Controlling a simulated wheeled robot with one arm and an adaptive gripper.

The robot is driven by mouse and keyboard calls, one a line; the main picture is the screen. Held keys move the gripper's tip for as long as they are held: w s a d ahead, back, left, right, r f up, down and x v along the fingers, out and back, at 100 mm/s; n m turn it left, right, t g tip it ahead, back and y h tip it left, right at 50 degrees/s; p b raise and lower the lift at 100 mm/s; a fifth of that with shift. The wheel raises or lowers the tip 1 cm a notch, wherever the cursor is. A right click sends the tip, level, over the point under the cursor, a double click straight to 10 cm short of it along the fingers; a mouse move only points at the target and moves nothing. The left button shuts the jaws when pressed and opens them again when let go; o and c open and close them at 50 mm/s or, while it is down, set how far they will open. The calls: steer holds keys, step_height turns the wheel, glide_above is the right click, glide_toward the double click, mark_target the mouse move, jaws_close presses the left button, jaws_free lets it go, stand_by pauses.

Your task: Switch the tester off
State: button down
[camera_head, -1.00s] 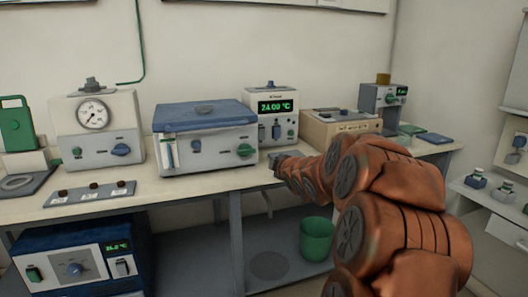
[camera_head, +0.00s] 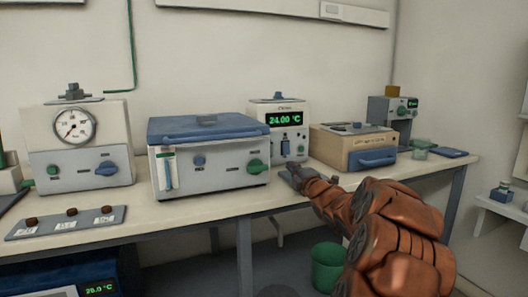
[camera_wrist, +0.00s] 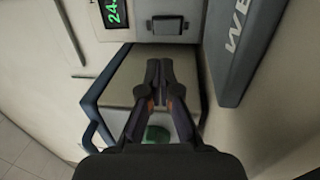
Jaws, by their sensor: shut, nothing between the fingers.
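No label that I can read marks any device as the tester. A white upright unit (camera_head: 279,104) with a lit green 24.00 °C display (camera_head: 284,119) stands at the back of the bench, with a small dark switch and a green knob low on its front. My gripper (camera_head: 292,172) is low in front of it, small in the head view. In the wrist view my gripper (camera_wrist: 159,68) is shut and empty. A lit green display (camera_wrist: 113,14) and a dark rectangular switch (camera_wrist: 169,25) lie beyond its fingertips. I cannot tell whether the fingertips touch anything.
Left of that unit stand a blue-lidded box (camera_head: 210,160) and a gauge device (camera_head: 78,145). Right of it are a beige box (camera_head: 340,150) with a blue handle and a grey device (camera_head: 385,112). A green bin (camera_head: 327,268) is below. The bench front has clear strips.

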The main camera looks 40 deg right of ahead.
steer(key=shift+w+a, duration=0.1)
steer(key=shift+w, duration=0.2)
steer(key=shift+w+d+r, duration=0.1)
steer(key=shift+w+d, duration=0.1)
steer(key=shift+w, duration=0.45)
steer(key=b+x, duration=0.1)
steer(key=x, duration=1.1)
steer(key=shift+w, duration=0.15)
steer(key=shift+r, duration=0.15)
